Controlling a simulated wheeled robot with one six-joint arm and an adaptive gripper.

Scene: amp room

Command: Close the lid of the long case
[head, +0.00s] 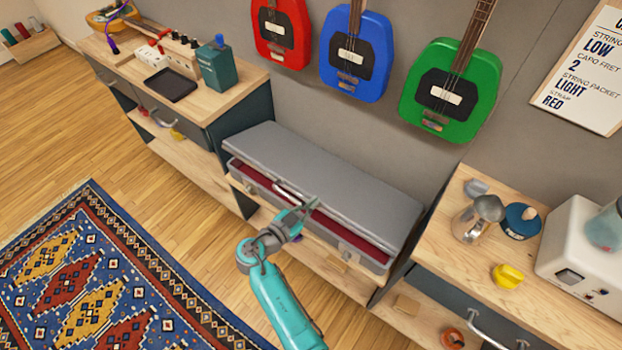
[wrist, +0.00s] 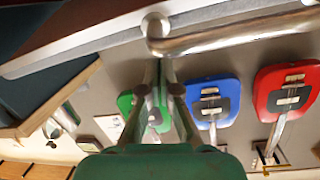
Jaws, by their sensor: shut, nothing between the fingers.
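The long grey case (head: 345,240) lies on a low shelf unit between two cabinets. Its grey lid (head: 330,175) is lowered most of the way, and a gap along the front shows the dark red lining (head: 369,247). My gripper (head: 311,203) is shut and empty, at the front edge of the lid near its middle. I cannot tell whether it touches the lid. In the wrist view my gripper (wrist: 158,70) points up at a silver bar (wrist: 240,35) beside a grey edge (wrist: 90,47).
Red (head: 281,30), blue (head: 355,62) and green (head: 452,90) guitars hang on the wall above. The left cabinet top holds a black tray (head: 171,84) and a teal box (head: 217,67). A metal jug (head: 478,217) and yellow object (head: 508,275) stand on the right counter. Floor in front is open.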

